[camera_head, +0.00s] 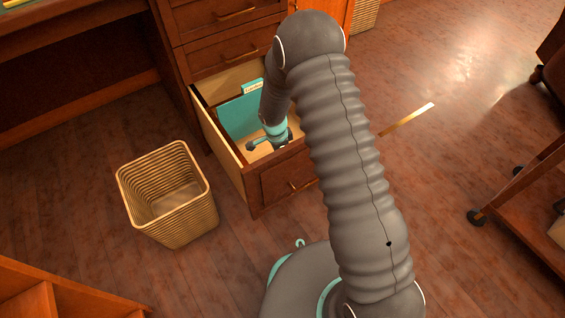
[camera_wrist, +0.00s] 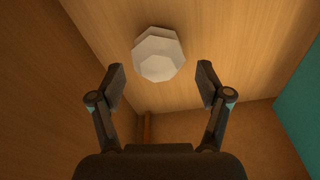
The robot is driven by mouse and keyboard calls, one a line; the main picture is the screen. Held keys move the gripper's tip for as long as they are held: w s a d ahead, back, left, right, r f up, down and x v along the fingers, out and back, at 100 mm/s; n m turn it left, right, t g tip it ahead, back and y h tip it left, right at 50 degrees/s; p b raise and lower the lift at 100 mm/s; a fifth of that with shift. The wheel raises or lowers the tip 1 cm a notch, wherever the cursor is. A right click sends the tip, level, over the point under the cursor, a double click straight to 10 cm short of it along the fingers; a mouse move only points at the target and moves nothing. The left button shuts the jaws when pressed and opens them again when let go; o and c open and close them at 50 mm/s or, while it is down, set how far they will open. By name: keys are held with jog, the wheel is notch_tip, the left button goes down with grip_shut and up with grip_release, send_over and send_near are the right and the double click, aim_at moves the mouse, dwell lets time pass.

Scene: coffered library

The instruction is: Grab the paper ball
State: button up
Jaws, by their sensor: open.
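A white, faceted paper ball (camera_wrist: 158,54) lies on the light wooden bottom of the open drawer in the wrist view. My gripper (camera_wrist: 161,78) is open, with one finger on each side below the ball in the picture. The ball lies just beyond the fingertips, centred between them, and no finger visibly touches it. In the head view, my gripper (camera_head: 269,142) reaches down into the open bottom drawer (camera_head: 231,146). The ball cannot be made out there.
A teal folder (camera_head: 238,115) stands in the drawer, and it also shows at the right of the wrist view (camera_wrist: 300,110). The drawer walls are close around my gripper. A wicker basket (camera_head: 207,208) stands on the floor left of the drawer. A wheeled cart (camera_head: 520,185) is at the right.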

jog(key=f, duration=0.4)
jog(key=shift+d+f, duration=0.15)
jog(key=shift+d, duration=0.05)
jog(key=c, duration=0.8)
